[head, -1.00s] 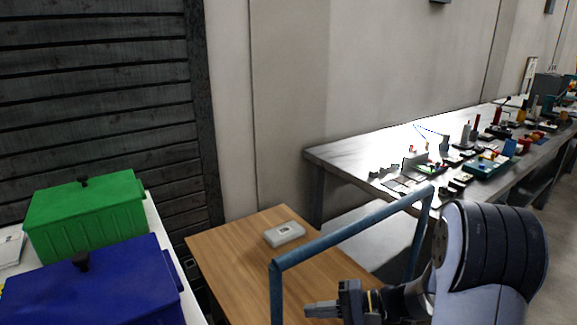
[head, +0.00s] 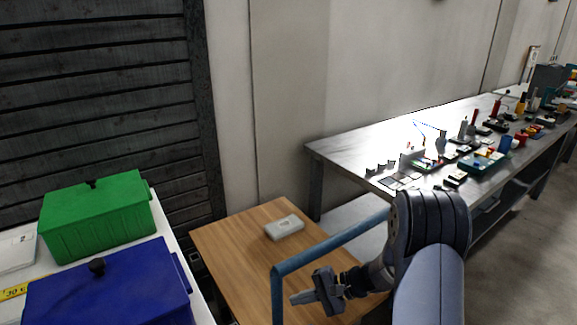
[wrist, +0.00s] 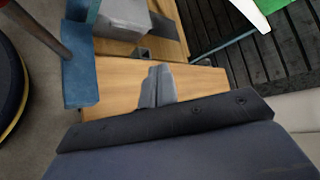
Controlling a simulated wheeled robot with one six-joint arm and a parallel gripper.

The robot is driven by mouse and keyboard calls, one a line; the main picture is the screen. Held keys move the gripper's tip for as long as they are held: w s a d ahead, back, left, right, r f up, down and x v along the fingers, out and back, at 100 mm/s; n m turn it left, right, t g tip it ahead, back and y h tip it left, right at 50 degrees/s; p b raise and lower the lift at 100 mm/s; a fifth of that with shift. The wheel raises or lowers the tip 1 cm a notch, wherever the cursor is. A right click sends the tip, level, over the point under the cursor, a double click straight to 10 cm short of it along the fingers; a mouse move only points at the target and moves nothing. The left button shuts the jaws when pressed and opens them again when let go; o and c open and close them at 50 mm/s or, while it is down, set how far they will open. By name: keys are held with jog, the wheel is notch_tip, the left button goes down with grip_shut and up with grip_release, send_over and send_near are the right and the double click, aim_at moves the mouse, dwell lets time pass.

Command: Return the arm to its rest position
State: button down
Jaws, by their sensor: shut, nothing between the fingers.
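My arm shows at the lower right in the head view, with my gripper (head: 302,297) pointing left over the front of the wooden table (head: 232,245). The fingers are together with nothing between them. In the wrist view my gripper (wrist: 156,72) also shows shut, its two grey fingers side by side against the wooden surface (wrist: 207,84) beyond.
A blue-grey rail (head: 335,243) stands close to my arm. A small grey box (head: 284,227) lies on the wooden table. Green (head: 98,218) and blue (head: 115,288) lidded bins stand at left. A metal workbench (head: 345,158) with many small items runs along the wall.

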jog(key=shift+w+v, duration=0.2)
jog(key=shift+v, duration=1.1)
